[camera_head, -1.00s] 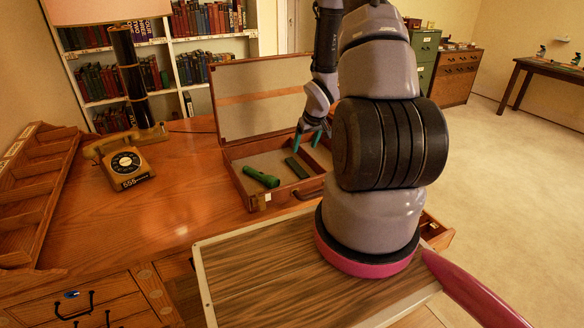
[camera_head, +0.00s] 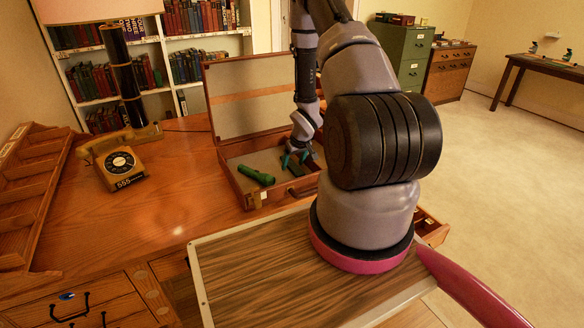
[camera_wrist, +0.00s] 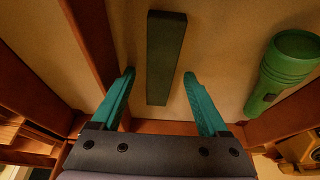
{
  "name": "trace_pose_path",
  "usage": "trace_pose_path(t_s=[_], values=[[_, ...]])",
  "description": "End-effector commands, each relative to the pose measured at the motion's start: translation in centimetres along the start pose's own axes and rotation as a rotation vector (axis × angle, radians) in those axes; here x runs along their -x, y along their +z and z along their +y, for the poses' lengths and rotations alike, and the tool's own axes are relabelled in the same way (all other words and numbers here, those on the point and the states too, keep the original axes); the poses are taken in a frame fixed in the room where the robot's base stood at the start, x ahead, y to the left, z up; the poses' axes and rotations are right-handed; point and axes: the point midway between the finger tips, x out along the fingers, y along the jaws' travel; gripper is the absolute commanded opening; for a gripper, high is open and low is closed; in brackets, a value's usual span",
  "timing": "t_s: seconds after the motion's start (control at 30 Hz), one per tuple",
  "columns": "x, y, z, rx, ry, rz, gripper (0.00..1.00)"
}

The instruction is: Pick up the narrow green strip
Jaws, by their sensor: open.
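The narrow green strip (camera_wrist: 165,55) is a dark green bar lying on the pale floor of the open briefcase (camera_head: 243,195). In the head view the strip (camera_head: 294,170) is mostly hidden by my gripper (camera_head: 295,160). My gripper is open and reaches down into the briefcase over the strip. In the wrist view its teal fingers (camera_wrist: 159,76) stand on either side of the strip's nearer part, with a gap on both sides. I cannot tell exactly how high the fingertips are above the floor.
A green flashlight (camera_head: 256,175) lies left of the strip in the head view; it is on the right in the wrist view (camera_wrist: 288,65). The briefcase's lid (camera_head: 260,100) stands raised behind. A yellow telephone (camera_head: 118,165) sits on the desk (camera_head: 180,205) at left.

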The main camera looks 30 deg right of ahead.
Motion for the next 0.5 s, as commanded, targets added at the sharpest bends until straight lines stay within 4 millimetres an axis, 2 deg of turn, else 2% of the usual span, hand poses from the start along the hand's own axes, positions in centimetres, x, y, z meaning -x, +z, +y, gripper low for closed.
trace_pose_path(t_s=[0.17,0.2,0.27,0.3,0.4,0.5], values=[[-0.01,-0.02,0.02,0.0,0.0,0.0,0.78],[0.0,-0.01,0.01,0.0,0.0,0.0,0.7],[0.0,-0.02,0.01,0.0,0.0,0.0,0.47],[0.01,-0.02,0.01,0.0,0.0,0.0,0.32],[0.01,-0.02,0.01,0.0,0.0,0.001,0.0],[0.02,-0.03,0.01,0.0,0.0,0.001,0.0]])
